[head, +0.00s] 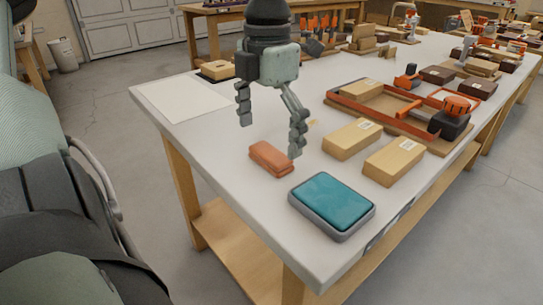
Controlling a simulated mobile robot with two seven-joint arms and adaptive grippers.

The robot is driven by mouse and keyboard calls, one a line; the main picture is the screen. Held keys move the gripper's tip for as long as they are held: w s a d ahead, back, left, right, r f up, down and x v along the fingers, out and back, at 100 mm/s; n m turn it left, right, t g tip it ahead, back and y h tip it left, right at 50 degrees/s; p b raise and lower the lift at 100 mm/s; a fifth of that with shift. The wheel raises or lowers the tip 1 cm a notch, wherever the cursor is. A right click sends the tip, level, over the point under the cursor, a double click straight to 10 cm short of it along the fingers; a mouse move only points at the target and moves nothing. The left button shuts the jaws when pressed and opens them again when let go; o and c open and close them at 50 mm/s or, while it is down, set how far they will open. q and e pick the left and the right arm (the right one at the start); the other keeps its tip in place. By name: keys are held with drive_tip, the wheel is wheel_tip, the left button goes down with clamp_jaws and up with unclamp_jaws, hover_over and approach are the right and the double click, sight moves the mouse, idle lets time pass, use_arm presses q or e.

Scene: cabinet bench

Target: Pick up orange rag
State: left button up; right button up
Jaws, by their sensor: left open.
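The orange rag (270,158) is a small folded orange-brown block lying on the white bench top (215,137), near its front left part. My left gripper (270,136) hangs from above over the bench with its two fingers spread apart. It is empty. Its right fingertip appears close to the right end of the rag, and its left fingertip is higher and farther back in the picture. I cannot tell whether a finger touches the rag. My right gripper is not in view.
A teal-topped grey box (331,203) lies just right of the rag. Two cardboard boxes (352,138) (393,161) lie beyond it. A wooden tray (348,113) with power tools (452,116) is farther right. A white sheet (180,103) and clear bench top are at the left.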

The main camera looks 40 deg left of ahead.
use_arm(q)
wheel_tip(320, 180, down, 2)
drive_tip(key=shift+f, duration=0.25)
drive_tip(key=shift+w, duration=0.1)
drive_tip(key=c, duration=1.1)
drive_tip(key=shift+o, duration=0.2)
drive_tip(key=shift+r, duration=0.5)
drive_tip(key=r, duration=0.3)
drive_tip(key=shift+s+d+r, duration=0.25)
drive_tip(key=shift+s+r, duration=0.15)
drive_tip(key=s+d+r, duration=0.4)
drive_tip(key=s+r, duration=0.2)
drive_tip(key=s, duration=0.3)
drive_tip(key=shift+s+d, duration=0.3)
drive_tip(key=shift+s, duration=0.1)
drive_tip(key=shift+r, duration=0.1)
